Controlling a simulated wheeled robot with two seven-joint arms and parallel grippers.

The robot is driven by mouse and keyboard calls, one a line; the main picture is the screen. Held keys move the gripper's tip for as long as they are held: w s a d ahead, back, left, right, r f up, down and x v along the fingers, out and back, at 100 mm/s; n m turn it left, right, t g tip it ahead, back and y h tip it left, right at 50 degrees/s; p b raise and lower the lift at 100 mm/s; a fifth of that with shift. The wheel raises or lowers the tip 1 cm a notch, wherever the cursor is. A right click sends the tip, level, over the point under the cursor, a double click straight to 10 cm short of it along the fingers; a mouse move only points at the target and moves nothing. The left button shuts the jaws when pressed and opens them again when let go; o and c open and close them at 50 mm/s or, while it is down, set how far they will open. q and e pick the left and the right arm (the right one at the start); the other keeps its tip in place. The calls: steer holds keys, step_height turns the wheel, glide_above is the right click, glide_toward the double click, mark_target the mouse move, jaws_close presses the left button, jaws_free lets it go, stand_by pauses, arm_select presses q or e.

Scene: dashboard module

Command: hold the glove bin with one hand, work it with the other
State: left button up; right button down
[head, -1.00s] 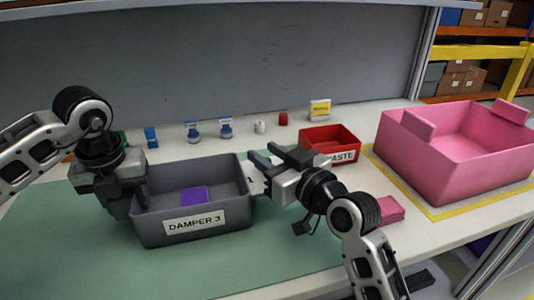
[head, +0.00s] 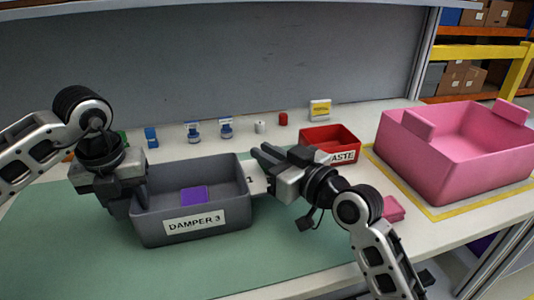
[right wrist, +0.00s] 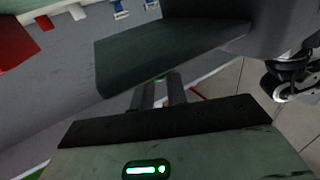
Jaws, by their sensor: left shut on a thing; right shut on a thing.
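The grey bin (head: 233,212), labelled DAMPER 3, stands upright on the green mat; I take it as the glove bin. A purple block (head: 194,195) lies inside it. My left gripper (head: 134,196) is shut on the bin's left wall, which hides its fingertips. A white tab (head: 257,178) with a dark mark sits at the bin's right side. My right gripper (head: 264,166) is beside that wall, shut on the white tab as far as I can see; its arm partly hides the contact. In the right wrist view its fingers (right wrist: 158,94) are close together.
A red WASTE bin (head: 318,135) stands behind my right gripper. A large pink bin (head: 440,170) is at the right inside yellow tape, with pink pieces (head: 393,208) before it. Small bottles (head: 225,128) line the back. The front of the mat (head: 100,255) is clear.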

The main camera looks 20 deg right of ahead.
steer(key=n+g+y, duration=0.1)
steer(key=d+n+g+y, duration=0.1)
steer(key=y, duration=0.1)
steer(key=n+g+y, duration=0.1)
steer(key=shift+w+d+f+n+g+y, duration=0.1)
steer(key=shift+w+d+n+g+y, duration=0.2)
steer(key=shift+n, duration=0.1)
steer(key=shift+w+d+n+g+y, duration=0.1)
steer(key=shift+d+n+g+y, duration=0.05)
steer(key=shift+n+g+y, duration=0.7)
steer(key=shift+w+d+n+g+y, duration=0.15)
steer(key=shift+n+g+y, duration=0.45)
steer(key=shift+g, duration=0.45)
arm_select(q)
steer(key=shift+a, duration=0.1)
arm_select(e)
steer(key=shift+d, duration=0.1)
steer(key=c, duration=1.5)
jaws_free()
steer(key=shift+s, duration=0.1)
steer(key=shift+o, duration=0.2)
steer(key=shift+n+g, duration=0.25)
steer(key=shift+g, duration=0.05)
steer(key=shift+r, duration=0.2)
steer(key=shift+r, duration=0.35)
step_height(320, 180, up, 9)
